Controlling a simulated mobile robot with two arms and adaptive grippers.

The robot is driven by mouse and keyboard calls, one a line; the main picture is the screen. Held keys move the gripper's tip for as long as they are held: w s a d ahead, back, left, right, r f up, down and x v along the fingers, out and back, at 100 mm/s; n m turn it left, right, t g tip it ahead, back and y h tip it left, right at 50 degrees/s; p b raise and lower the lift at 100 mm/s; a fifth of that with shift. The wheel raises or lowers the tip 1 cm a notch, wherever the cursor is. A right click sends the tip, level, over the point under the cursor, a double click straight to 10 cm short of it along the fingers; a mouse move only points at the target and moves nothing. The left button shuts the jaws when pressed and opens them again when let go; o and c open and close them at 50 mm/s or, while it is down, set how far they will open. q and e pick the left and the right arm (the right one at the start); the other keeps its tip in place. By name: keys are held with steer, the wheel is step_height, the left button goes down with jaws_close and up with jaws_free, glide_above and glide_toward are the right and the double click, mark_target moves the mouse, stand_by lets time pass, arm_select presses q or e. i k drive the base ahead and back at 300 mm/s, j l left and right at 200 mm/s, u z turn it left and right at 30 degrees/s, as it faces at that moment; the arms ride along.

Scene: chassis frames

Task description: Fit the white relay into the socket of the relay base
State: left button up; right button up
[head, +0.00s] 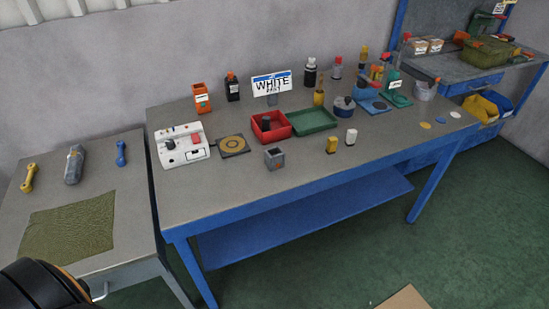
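A small white upright piece (351,137), which looks like the white relay, stands near the front edge of the long table, right of centre. A similar yellow piece (332,145) stands just left of it. A small grey box with a dark opening on top (274,158) stands further left near the front edge; it looks like the relay base, but I cannot tell for certain. The white piece stands apart from this box. Neither gripper shows. A dark rounded part with an orange ring at the lower left corner appears to be mine.
A white device (183,146), a dark plate with a yellow ring (233,145), a red bin (271,127) and a green tray (312,122) stand on the table (230,185). A sign reading WHITE (272,84) stands behind. A side table (125,215) is at left.

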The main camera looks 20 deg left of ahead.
mark_target(274, 157)
steer(key=u, duration=0.4)
steer(key=i+l+u, duration=0.2)
steer(key=u, duration=0.15)
steer(key=i+l+u, duration=0.15)
steer(key=l+u, duration=0.2)
steer(key=i+l+u, duration=0.1)
steer(key=l+u, duration=0.3)
steer(key=l, duration=0.1)
